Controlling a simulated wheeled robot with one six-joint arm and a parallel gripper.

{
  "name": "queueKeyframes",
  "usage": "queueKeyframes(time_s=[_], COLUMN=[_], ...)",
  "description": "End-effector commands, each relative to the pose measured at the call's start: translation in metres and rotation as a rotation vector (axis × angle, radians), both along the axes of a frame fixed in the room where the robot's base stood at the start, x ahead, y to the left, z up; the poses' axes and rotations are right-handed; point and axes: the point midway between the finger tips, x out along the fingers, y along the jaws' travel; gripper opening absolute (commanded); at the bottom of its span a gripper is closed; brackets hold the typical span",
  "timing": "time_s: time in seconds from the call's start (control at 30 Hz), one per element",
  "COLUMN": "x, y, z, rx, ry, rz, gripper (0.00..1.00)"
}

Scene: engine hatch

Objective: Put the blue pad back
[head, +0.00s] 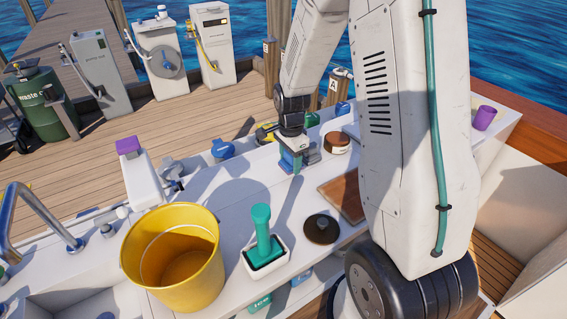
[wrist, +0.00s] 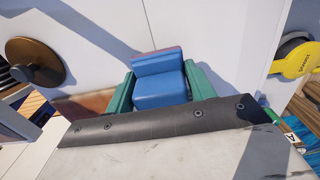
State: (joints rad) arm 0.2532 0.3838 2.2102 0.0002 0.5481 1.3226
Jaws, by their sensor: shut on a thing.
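My gripper (head: 292,158) is over the white counter in the head view, with its green fingers pointing down. In the wrist view, my gripper (wrist: 160,90) has its two green fingers shut on the blue pad (wrist: 160,92), one on each side. A second blue face with a reddish top edge shows just beyond it; I cannot tell whether it is part of the pad. The gap between pad and counter is not clear.
A yellow bucket (head: 174,258), a teal-handled tool in a white tray (head: 264,262) and a dark round lid (head: 321,229) stand in front. A brown panel (head: 342,195) and a brown-topped jar (head: 337,143) are to the right. A blue item (head: 222,148) lies left.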

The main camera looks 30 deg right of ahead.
Motion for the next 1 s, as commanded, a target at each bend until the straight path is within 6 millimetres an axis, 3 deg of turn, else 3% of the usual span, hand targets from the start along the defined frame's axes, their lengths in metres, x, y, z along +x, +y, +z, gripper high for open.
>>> queueKeyframes(time_s=[0.1, 0.37, 0.57, 0.93, 0.97, 1.0], x=[0.020, 0.039, 0.036, 0.037, 0.037, 0.037], y=[0.000, 0.000, 0.000, 0.000, 0.000, 0.000], z=[-0.002, -0.005, -0.036, -0.041, -0.042, -0.041], rx=[0.000, 0.000, 0.001, 0.000, 0.000, 0.000], ry=[-0.001, 0.000, 0.002, 0.000, 0.000, -0.001], rz=[0.002, 0.002, 0.002, 0.002, 0.002, 0.002], gripper=[0.33, 0.33, 0.33, 0.33, 0.57, 0.68])
